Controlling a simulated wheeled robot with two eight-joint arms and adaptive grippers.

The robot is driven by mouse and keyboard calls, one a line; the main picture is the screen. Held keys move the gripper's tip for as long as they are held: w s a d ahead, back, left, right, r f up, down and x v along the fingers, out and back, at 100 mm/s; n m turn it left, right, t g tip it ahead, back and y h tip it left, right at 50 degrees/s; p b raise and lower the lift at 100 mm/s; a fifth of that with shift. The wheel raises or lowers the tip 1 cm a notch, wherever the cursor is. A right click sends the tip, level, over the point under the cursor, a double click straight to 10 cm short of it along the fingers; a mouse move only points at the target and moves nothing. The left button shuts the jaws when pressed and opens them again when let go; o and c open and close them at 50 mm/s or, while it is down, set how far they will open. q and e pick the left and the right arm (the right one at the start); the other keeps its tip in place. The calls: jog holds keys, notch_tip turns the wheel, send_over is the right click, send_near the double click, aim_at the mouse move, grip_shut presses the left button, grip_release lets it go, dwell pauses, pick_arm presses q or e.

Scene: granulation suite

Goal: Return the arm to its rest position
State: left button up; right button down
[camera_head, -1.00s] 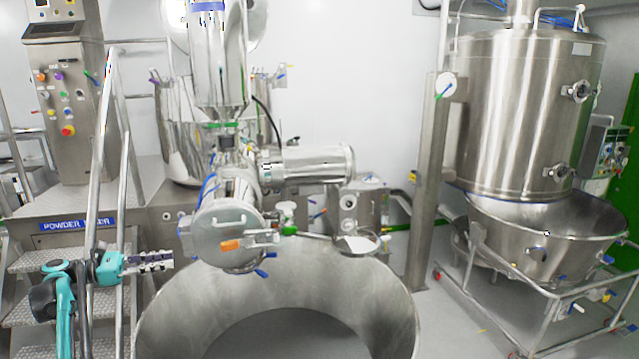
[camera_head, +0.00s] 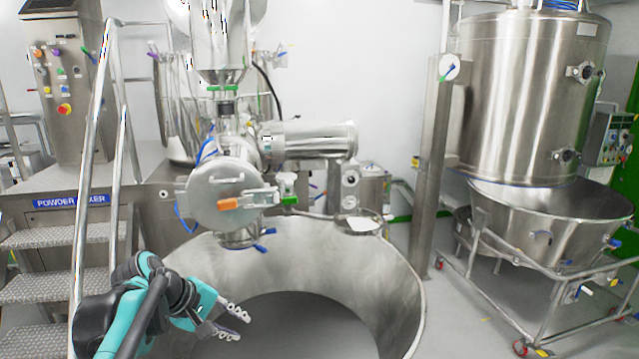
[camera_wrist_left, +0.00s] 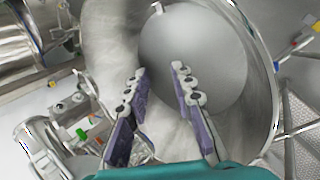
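My left gripper (camera_head: 232,322) comes in from the lower left in the head view, in front of the large round steel vessel (camera_head: 395,270). Its two fingers are apart with nothing between them. In the left wrist view the purple-padded fingers of my left gripper (camera_wrist_left: 158,75) stand apart, with the inside of the steel vessel (camera_wrist_left: 258,100) behind them. My right gripper does not show in either view.
The granulator's round steel door (camera_head: 222,193) with an orange handle is above the vessel's far rim. A handrail (camera_head: 88,170) and steps (camera_head: 40,288) stand at the left. A large steel dryer (camera_head: 530,95) on a wheeled frame stands at the right.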

pick_arm(q)
jog(key=s+f+m+t+y+b, duration=0.2)
jog(key=s+f+m+y+b, duration=0.3)
jog(key=s+f+m, duration=0.5)
jog(key=s+f+b, duration=0.1)
jog(key=s+f, duration=0.8)
jog(key=f, duration=0.1)
jog(key=shift+d+f+b, duration=0.2)
jog(key=shift+f+b, duration=0.05)
jog(key=shift+b, duration=0.15)
